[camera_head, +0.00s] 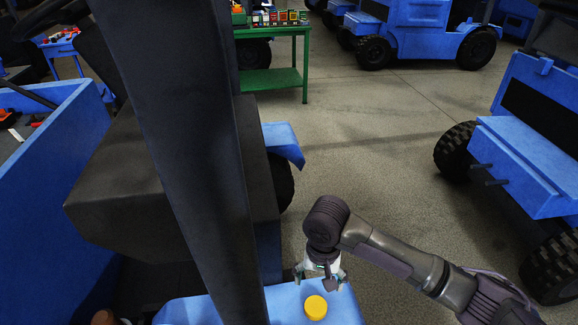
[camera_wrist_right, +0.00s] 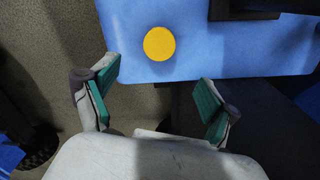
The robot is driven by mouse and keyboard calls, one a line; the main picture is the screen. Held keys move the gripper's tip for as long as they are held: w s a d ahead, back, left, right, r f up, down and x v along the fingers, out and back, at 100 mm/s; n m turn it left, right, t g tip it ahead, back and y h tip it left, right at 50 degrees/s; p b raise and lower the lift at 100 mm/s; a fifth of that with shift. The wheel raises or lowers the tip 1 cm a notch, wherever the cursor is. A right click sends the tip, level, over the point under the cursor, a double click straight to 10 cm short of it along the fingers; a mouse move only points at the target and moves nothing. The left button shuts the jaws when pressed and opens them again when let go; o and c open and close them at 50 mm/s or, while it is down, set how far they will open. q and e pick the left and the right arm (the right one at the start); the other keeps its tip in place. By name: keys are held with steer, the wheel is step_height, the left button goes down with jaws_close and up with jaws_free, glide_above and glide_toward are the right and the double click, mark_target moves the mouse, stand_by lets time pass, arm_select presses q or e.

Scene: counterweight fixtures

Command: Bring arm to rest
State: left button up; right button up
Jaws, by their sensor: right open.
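My right arm comes in from the lower right of the head view. Its right gripper (camera_head: 321,279) is open and points down above a blue panel (camera_head: 346,308). A round yellow cap or button (camera_head: 315,307) is on this panel, just in front of the gripper in the head view. In the right wrist view the gripper (camera_wrist_right: 158,88) has its green-padded fingers spread wide with nothing between them. The yellow disc (camera_wrist_right: 159,44) lies beyond the fingertips on the blue panel (camera_wrist_right: 260,48), apart from both fingers. My left gripper is not in view.
A dark upright post (camera_head: 185,130) stands in front, beside a dark box-shaped body (camera_head: 150,190). A blue bin (camera_head: 60,150) is at left, a green table (camera_head: 270,79) behind. Blue vehicles (camera_head: 535,150) stand at right. The grey floor (camera_head: 375,140) between them is clear.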

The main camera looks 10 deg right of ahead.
steer(key=s+a+f+n+t+y, duration=0.25)
steer(key=s+a+n, duration=0.2)
steer(key=s, duration=0.45)
steer(key=s+d+n+t+h, duration=0.1)
steer(key=s+d+h, duration=0.1)
steer(key=s+d, duration=0.95)
step_height(320, 180, down, 26)
steer(key=g+p, duration=0.1)
steer(key=p, duration=0.1)
steer(key=s+d+f, duration=0.1)
steer(key=s+f, duration=0.6)
steer(key=s, duration=0.1)
steer(key=s+d+f+g, duration=0.1)
steer(key=s+d+f, duration=0.1)
steer(key=s+f, duration=0.5)
steer(key=shift+s+d+n+p, duration=0.25)
steer(key=shift+s+n+p, duration=0.15)
steer(key=shift+s, duration=0.7)
